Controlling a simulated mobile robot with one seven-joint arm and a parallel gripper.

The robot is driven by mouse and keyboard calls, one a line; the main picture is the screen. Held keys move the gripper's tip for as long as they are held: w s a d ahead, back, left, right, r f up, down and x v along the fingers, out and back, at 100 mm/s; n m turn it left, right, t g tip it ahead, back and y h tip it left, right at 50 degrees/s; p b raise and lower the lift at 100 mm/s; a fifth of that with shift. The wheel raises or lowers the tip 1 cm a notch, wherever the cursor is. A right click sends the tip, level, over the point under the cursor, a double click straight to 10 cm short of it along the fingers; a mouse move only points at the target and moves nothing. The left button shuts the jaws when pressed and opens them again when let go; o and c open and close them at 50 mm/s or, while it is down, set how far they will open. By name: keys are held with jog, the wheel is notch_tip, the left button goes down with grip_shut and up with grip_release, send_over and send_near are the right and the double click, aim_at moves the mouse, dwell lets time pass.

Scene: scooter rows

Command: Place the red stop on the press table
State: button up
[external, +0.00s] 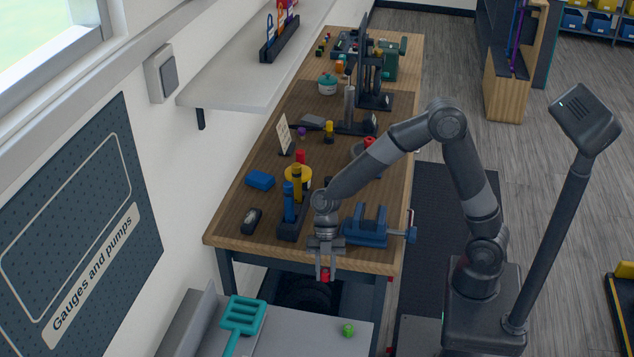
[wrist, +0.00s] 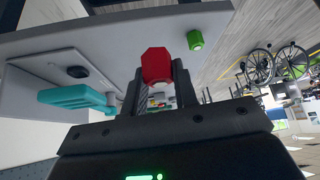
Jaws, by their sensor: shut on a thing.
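The red stop (external: 325,275) is a small red block between the fingertips of my gripper (external: 325,268). In the wrist view the red stop (wrist: 157,65) shows large, with both fingers (wrist: 158,90) closed on its sides. My gripper points down and holds it in the air near the front edge of the wooden bench (external: 225,232). A dark upright press (external: 370,80) stands farther back on the bench. I cannot tell for certain which surface is the press table.
A grey surface (external: 300,335) in front carries a green stop (external: 348,330) and a teal slotted tool (external: 243,316). A blue vise (external: 367,228) and a holder with blue and yellow handles (external: 291,225) stand close to my gripper. A white shelf (external: 235,80) overhangs the bench's left side.

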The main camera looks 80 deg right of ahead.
send_over(314, 333)
jog(key=d, duration=0.2)
notch_tip(314, 333, down, 6)
jog(key=shift+w+f, duration=0.15)
jog(key=shift+f, duration=2)
jog(key=shift+f, duration=0.1)
jog(key=o, duration=0.9)
jog(key=shift+o, duration=0.2)
jog(key=v, duration=1.2)
jog(key=shift+r, duration=0.2)
